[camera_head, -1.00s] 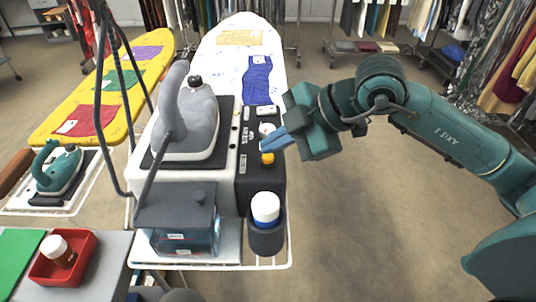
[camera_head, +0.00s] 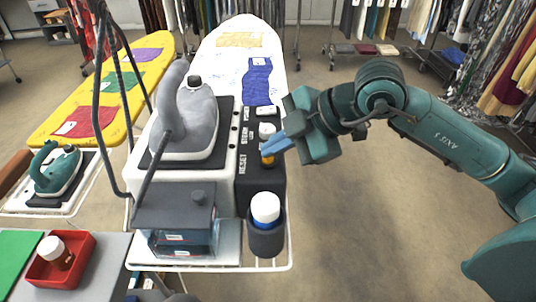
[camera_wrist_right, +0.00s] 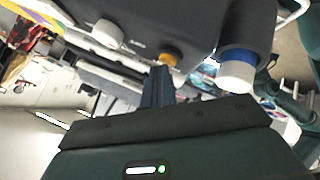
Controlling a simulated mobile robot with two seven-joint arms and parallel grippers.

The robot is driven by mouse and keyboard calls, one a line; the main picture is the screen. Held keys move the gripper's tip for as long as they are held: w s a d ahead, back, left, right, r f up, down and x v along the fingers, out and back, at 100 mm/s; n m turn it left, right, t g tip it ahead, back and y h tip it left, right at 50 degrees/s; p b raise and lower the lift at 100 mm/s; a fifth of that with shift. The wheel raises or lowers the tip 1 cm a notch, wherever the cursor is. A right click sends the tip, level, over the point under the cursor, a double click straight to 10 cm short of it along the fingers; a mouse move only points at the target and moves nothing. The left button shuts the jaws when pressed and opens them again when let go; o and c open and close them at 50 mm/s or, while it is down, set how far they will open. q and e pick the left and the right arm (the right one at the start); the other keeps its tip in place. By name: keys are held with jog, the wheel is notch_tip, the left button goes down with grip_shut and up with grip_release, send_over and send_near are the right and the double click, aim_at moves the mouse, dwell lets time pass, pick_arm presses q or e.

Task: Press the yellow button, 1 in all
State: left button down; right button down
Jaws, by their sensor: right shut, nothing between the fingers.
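The yellow button (camera_head: 268,162) sits on the black control panel (camera_head: 245,187) on the right side of the steam iron station, beside the "RESET" label. My right gripper (camera_head: 266,151) is shut and empty, its blue fingertips pointing left and partly covering the button in the head view. In the right wrist view the yellow button (camera_wrist_right: 169,58) is just beyond the tips of the shut fingers (camera_wrist_right: 161,71). I cannot tell whether they touch it. My left gripper is not in view.
A white knob (camera_head: 267,129) and a white switch (camera_head: 266,111) are farther back on the panel. A white-capped bottle (camera_head: 265,208) stands in a dark holder in front. A grey iron (camera_head: 190,125) rests to the left. Open floor lies to the right.

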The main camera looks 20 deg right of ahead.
dwell(0.3)
jog(key=shift+r+p, duration=0.7)
jog(key=shift+r, duration=0.15)
jog(key=shift+r+p, duration=0.4)
jog(key=shift+r, duration=0.1)
notch_tip(320, 180, up, 4)
jog(key=p, duration=0.3)
jog(key=shift+a, duration=0.1)
